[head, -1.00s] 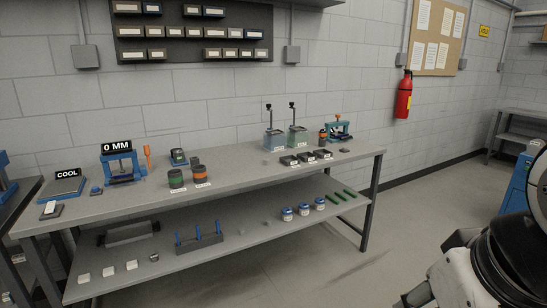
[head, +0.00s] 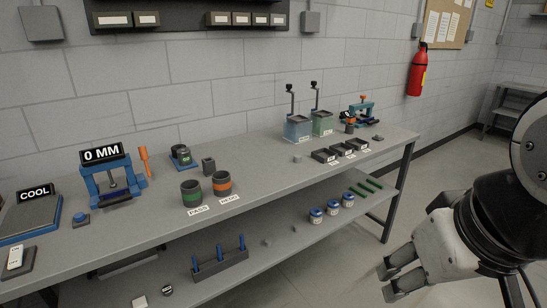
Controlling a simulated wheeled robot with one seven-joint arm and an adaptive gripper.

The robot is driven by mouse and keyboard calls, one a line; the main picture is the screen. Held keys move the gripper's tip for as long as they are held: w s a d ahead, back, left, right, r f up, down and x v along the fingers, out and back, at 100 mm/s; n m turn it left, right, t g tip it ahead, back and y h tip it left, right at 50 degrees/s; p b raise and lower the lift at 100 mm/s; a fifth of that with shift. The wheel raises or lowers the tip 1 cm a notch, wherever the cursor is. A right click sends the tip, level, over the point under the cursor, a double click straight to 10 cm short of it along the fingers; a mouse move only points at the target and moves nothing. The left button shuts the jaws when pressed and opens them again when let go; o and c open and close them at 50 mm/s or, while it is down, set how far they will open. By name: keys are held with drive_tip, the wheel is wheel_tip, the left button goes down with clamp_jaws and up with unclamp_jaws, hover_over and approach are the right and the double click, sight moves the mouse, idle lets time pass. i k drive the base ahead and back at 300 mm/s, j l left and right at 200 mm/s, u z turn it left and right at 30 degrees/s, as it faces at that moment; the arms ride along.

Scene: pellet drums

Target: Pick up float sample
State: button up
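No label in view reads float sample, so I cannot tell for certain which piece it is. Smaller grey pieces (head: 267,243) lie on the lower shelf. My gripper (head: 388,280) is at the lower right, in front of the bench and well apart from these pieces. Its two fingers are spread with nothing between them.
The grey bench (head: 262,186) carries PASS (head: 192,194) and REDO (head: 222,184) cups, a blue press (head: 113,184), black trays (head: 342,150) and a blue clamp device (head: 362,110). The lower shelf holds a peg rack (head: 220,264) and jars (head: 332,208). Floor at right is open.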

sight(297, 158)
drive_tip(key=i+l, duration=0.2)
drive_tip(key=i, duration=0.55)
drive_tip(key=i+l+z, duration=0.1)
drive_tip(key=i, duration=0.6)
drive_tip(key=i+l, duration=0.25)
drive_tip(key=i, duration=0.5)
